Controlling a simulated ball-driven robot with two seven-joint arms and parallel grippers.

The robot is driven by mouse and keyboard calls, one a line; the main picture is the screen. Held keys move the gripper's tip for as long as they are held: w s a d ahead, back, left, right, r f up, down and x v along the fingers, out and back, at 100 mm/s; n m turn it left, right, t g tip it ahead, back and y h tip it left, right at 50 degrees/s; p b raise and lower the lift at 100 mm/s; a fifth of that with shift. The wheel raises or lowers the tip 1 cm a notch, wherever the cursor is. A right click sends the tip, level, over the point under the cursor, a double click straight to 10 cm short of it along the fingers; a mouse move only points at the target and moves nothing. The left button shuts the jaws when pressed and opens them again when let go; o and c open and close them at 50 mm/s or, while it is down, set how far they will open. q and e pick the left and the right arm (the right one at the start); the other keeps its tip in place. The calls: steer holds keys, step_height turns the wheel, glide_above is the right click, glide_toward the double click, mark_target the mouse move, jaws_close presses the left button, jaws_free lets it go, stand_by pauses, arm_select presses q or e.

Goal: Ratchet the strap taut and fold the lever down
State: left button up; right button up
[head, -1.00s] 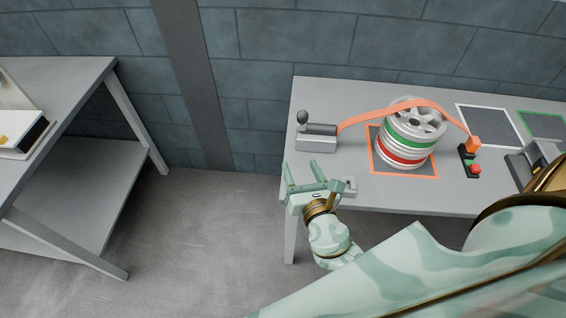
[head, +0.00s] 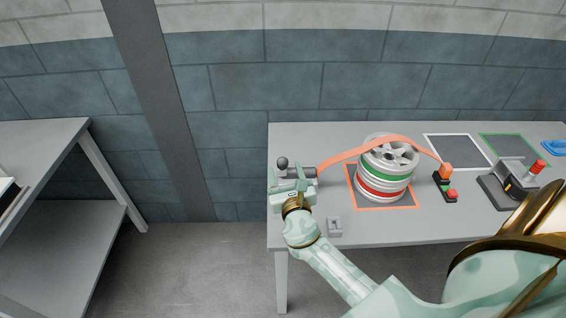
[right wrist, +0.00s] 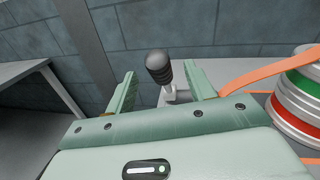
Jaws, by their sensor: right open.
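The orange strap (head: 345,155) runs from the ratchet over a stack of wheels (head: 386,168) to an orange end piece (head: 446,170) on the right. The grey ratchet (head: 302,171) sits at the table's left end. Its lever (head: 283,162) stands up and ends in a dark knob. My right gripper (head: 290,180) is open in front of the ratchet and partly hides it. In the right wrist view the lever's ribbed knob (right wrist: 158,66) shows between and beyond the two open fingers, and no finger is seen touching it. My left gripper is not in view.
The wheels stand on an orange-framed square (head: 411,206) on the grey table (head: 400,228). A small grey block (head: 334,226) lies near the front edge. A control box with a red button (head: 451,194) and a grey device (head: 497,186) are at right. Another table (head: 70,136) stands at left.

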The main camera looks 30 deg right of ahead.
steer(key=shift+x, duration=2.05)
